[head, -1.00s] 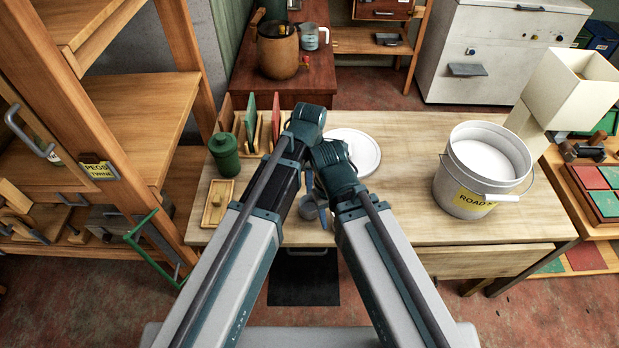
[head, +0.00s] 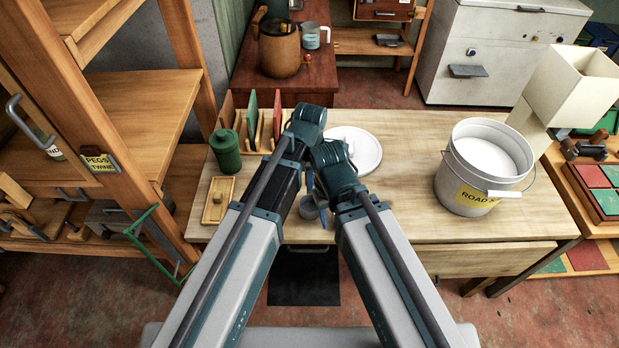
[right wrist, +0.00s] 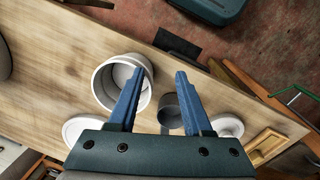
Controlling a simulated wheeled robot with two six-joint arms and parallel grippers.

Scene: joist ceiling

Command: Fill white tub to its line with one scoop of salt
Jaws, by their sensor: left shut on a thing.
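The white tub (right wrist: 106,90) stands on the bench in the right wrist view; my right arm hides it in the head view. My right gripper (right wrist: 156,72) is open, one finger over the tub's opening and the other outside it; I cannot tell if they touch it. A grey scoop (right wrist: 170,112) shows between the fingers and beside the arms in the head view (head: 309,208). My left gripper (head: 309,182) is mostly hidden behind the arms, just above the scoop, and shut on it as far as I can tell. The ROAD salt bucket (head: 462,182) holds white salt (head: 492,156).
A white round lid (head: 362,142) lies behind my arms. A green canister (head: 225,152), upright boards in a rack (head: 262,128) and a small wooden tray (head: 217,201) stand at the left. The bench between lid and bucket is clear.

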